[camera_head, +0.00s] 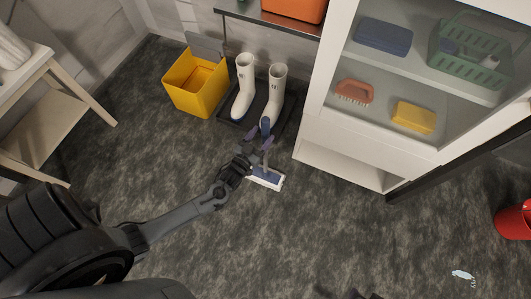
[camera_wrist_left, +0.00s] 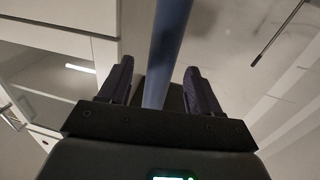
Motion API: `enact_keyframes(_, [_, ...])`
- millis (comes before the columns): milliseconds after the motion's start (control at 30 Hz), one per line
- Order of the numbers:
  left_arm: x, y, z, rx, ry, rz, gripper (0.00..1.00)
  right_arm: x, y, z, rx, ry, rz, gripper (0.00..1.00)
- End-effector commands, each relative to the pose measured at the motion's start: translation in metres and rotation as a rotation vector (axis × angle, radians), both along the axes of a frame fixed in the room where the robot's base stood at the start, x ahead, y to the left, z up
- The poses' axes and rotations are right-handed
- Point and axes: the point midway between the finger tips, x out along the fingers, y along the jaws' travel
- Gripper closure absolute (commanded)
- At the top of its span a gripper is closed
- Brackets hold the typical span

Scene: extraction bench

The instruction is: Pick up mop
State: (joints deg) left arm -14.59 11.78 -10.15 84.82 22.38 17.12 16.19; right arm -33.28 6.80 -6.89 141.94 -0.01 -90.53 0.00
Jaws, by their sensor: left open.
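The mop stands with its flat white-edged, blue-topped head (camera_head: 267,178) on the dark floor, in front of the boot tray. Its blue handle (camera_head: 265,125) rises toward the head camera, so it looks short. My left gripper (camera_head: 260,140) is open, with its purple fingers at the handle. In the left wrist view the blue handle (camera_wrist_left: 169,45) runs between the two open fingers (camera_wrist_left: 158,85), with visible gaps on both sides. A small dark piece at the bottom edge of the head view may be my right gripper (camera_head: 358,294); its jaws cannot be made out.
White boots (camera_head: 243,88) stand on a black tray (camera_head: 229,124) behind the mop. A yellow bin (camera_head: 196,86) is left of them. A white cabinet (camera_head: 345,165) stands close on the right. A red bucket (camera_head: 514,220) is far right. The front floor is mostly clear.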

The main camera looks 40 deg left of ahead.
Motion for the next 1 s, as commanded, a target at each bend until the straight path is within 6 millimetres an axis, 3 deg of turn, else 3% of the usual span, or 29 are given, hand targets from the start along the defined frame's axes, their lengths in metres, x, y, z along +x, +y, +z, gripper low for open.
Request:
enact_keyframes(500, [0.050,0.008,-0.004,0.000,-0.002,-0.001,0.37,0.000,0.000,-0.032,0.000,-0.001,0.000,0.57])
enact_keyframes(800, [0.053,0.009,-0.003,0.000,0.001,0.000,0.37,0.000,0.000,-0.031,0.000,-0.002,0.000,0.57])
enact_keyframes(833, [0.053,0.009,-0.003,0.000,0.001,0.000,0.38,0.000,0.000,-0.031,0.000,-0.002,0.000,0.57])
enact_keyframes(1000, [0.053,0.009,-0.002,0.000,0.001,0.000,0.64,0.000,0.000,-0.031,-0.001,-0.003,0.001,0.57])
